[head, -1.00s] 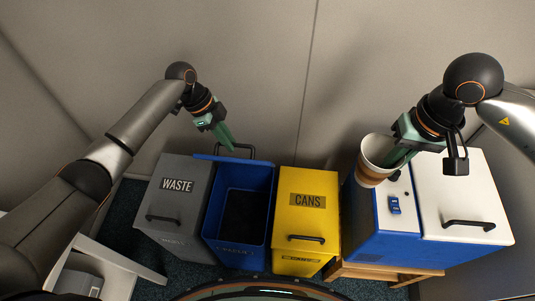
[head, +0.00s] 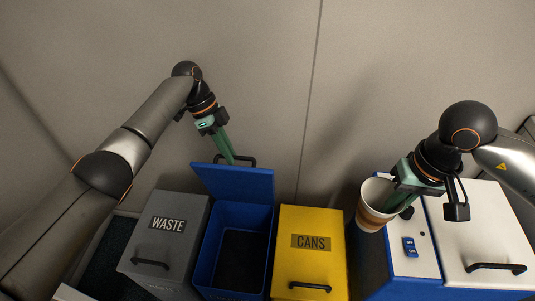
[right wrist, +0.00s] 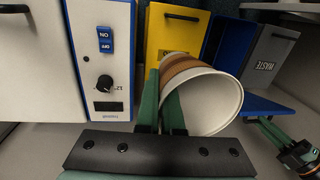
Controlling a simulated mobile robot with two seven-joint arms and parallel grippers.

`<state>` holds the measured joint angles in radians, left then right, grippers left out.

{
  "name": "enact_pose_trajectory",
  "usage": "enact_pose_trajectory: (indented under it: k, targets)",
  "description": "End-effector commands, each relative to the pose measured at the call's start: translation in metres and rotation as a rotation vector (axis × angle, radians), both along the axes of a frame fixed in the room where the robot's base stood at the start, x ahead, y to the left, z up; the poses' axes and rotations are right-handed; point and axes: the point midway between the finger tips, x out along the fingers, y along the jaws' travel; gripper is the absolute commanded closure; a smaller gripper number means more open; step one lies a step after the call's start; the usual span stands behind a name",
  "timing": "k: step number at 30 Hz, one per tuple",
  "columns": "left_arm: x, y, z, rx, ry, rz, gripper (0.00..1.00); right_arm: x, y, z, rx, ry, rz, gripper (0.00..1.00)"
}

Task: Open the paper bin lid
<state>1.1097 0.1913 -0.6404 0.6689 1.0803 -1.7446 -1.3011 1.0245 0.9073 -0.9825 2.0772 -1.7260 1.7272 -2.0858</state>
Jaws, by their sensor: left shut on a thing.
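The paper bin (head: 207,250) is the blue bin between the grey and yellow ones. Its blue lid (head: 237,184) stands raised at the back, and the bin's mouth is open. The lid's black handle (head: 249,161) is at the lid's far edge. My left gripper (head: 229,157) is shut at this handle, fingers pointing down. My right gripper (head: 393,202) is shut on the rim of a paper cup (head: 369,207), off to the right. In the right wrist view the cup (right wrist: 215,103) is tilted, with its wall between the fingers. The lid (right wrist: 262,104) shows there too.
The grey waste bin (head: 160,257) and yellow cans bin (head: 310,265) flank the paper bin, lids shut. A blue and white machine (head: 480,235) with a switch (head: 409,247) stands below my right gripper. A plain wall rises behind.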

Motion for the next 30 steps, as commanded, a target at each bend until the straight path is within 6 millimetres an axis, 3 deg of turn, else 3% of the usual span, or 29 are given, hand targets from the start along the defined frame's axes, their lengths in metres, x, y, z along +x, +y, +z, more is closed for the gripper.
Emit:
enact_pose_trajectory:
  k: [1, 16, 17, 24, 30]
  targets:
    - [-0.0021, 0.0026, -0.0093, 0.013, 0.015, 0.006, 1.0, 0.0, 0.0001, -0.0027, 0.0, 0.0, 0.0, 1.0]
    - [-0.0014, 0.0034, -0.0085, 0.013, 0.021, 0.007, 1.0, 0.0, 0.0001, -0.0031, 0.0, 0.0, 0.0, 1.0]
    - [-0.0014, 0.0035, -0.0085, 0.014, 0.021, 0.007, 0.82, 0.0, 0.0001, -0.0031, 0.0, 0.0, 0.0, 1.0]
    - [-0.0003, 0.0022, -0.0048, 0.008, 0.016, 0.005, 0.55, 0.0, 0.0001, -0.0027, 0.0, 0.0, 0.0, 1.0]
    - [0.0001, 0.0015, -0.0031, 0.005, 0.014, 0.003, 0.55, 0.0, 0.0001, -0.0024, 0.0, 0.0, 0.0, 1.0]
